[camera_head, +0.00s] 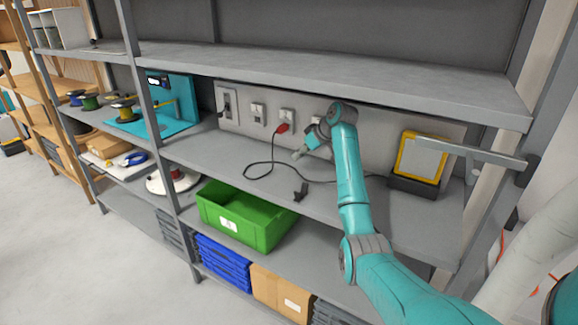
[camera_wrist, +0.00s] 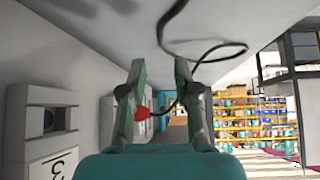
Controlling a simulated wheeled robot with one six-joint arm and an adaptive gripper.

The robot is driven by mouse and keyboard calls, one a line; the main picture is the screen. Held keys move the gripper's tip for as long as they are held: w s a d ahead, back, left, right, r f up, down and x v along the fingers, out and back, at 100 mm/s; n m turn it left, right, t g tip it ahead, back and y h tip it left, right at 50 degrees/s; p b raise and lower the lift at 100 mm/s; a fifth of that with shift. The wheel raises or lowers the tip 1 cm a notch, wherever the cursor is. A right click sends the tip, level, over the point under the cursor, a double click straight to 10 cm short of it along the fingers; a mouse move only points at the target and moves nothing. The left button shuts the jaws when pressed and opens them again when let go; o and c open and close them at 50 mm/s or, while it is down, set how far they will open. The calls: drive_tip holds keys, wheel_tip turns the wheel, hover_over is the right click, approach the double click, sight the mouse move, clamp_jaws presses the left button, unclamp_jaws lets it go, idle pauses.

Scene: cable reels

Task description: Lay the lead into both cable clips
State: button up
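The black lead (camera_head: 262,165) runs from a red plug (camera_head: 282,128) at the wall panel, curves over the middle shelf and passes behind my arm towards the yellow-framed device. My gripper (camera_head: 298,154) is low over the shelf, to the right of the lead's curve. In the wrist view my gripper (camera_wrist: 159,70) has its fingers apart, with nothing seen held. The lead (camera_wrist: 215,48) and red plug (camera_wrist: 141,113) show beyond the fingers there. A small black piece (camera_head: 301,192) stands near the shelf's front edge; I cannot tell whether it is a cable clip. No second clip is clear.
A wall panel with several sockets (camera_head: 258,114) backs the shelf. The yellow-framed device (camera_head: 422,157) stands at the right. A green bin (camera_head: 240,222) is on the shelf below. The upper shelf (camera_head: 330,75) overhangs my gripper.

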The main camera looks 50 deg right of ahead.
sight(287, 165)
drive_tip(key=shift+x, duration=3.15)
drive_tip(key=shift+w, duration=0.1)
drive_tip(key=shift+f, duration=0.1)
clamp_jaws()
drive_tip(key=shift+r, duration=3.05)
drive_tip(key=shift+a, duration=0.1)
